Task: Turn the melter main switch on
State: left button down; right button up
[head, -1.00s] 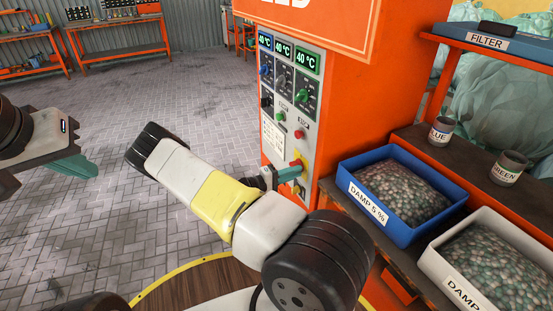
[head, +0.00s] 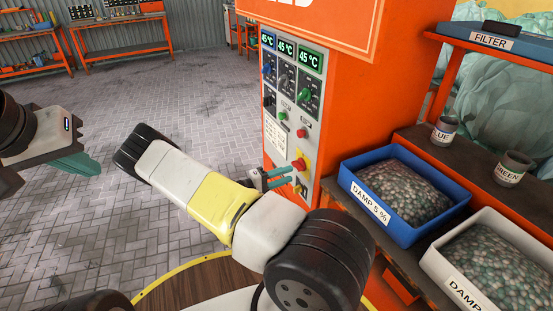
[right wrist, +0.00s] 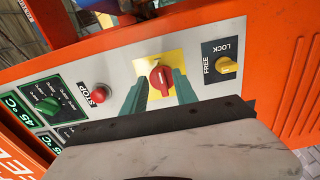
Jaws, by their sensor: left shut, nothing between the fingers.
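The main switch (head: 299,164) is a red rotary knob on a yellow plate, low on the grey panel of the orange melter. In the right wrist view the red knob (right wrist: 161,77) sits between my right gripper's (right wrist: 160,92) two green fingers, with gaps on both sides. In the head view my right gripper (head: 278,177) is open in front of the panel, with its fingertips just short of the knob. I cannot tell the knob's marked position. My left gripper (head: 75,165) is shut and empty over the floor at the left.
A yellow FREE/LOCK knob (right wrist: 226,65) and a red STOP button (right wrist: 100,92) flank the switch. A blue bin (head: 350,184) and a white bin (head: 432,262) of pellets stand right of the melter.

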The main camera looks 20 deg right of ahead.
jog(key=shift+s+a, duration=0.1)
jog(key=shift+a, duration=1.55)
jog(key=s+a+r+t+y, duration=0.1)
jog(key=s+a+r+y, duration=0.3)
jog(key=r, duration=0.8)
jog(key=s+a+r+t+y, duration=0.2)
jog(key=s+a+r+y, duration=0.3)
jog(key=s+r+y, duration=0.4)
jog(key=s+a+r+t+y, duration=0.1)
jog(key=s+a+r+y, duration=0.4)
jog(key=r, duration=1)
jog(key=s+y, duration=0.2)
jog(key=s, duration=0.2)
jog(key=shift+s+t, duration=0.3)
